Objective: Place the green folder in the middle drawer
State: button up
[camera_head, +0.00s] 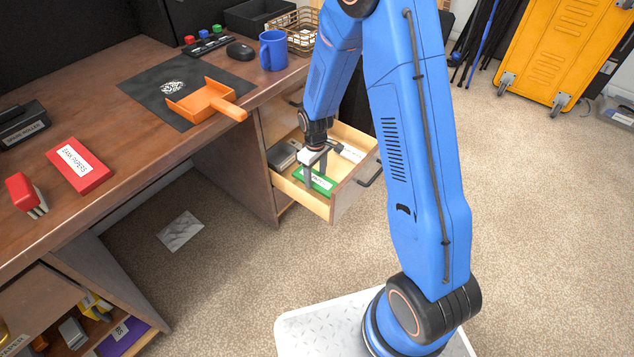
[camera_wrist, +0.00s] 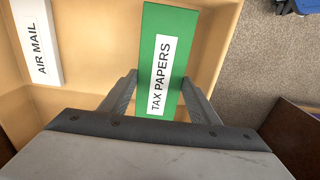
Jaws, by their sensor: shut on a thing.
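The green folder (camera_wrist: 182,35), with a white label reading TAX PAPERS, is between the fingers of my gripper (camera_wrist: 160,92) in the wrist view. My gripper is shut on it. In the head view the green folder (camera_head: 314,181) is within the outline of the open drawer (camera_head: 346,197), in the desk's right pedestal. My gripper (camera_head: 315,172) points down into that drawer. Whether the folder touches the drawer floor is unclear.
A white AIR MAIL item (camera_wrist: 37,38) lies in the drawer left of the folder. A dark item (camera_head: 283,156) lies at the drawer's left side. On the desk are a red folder (camera_head: 79,167), an orange dustpan (camera_head: 202,101) and a blue mug (camera_head: 273,50).

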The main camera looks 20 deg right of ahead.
aim_at(316, 179)
jog(key=shift+f, duration=2.15)
jog(key=o, duration=1.1)
jog(key=shift+f, duration=0.1)
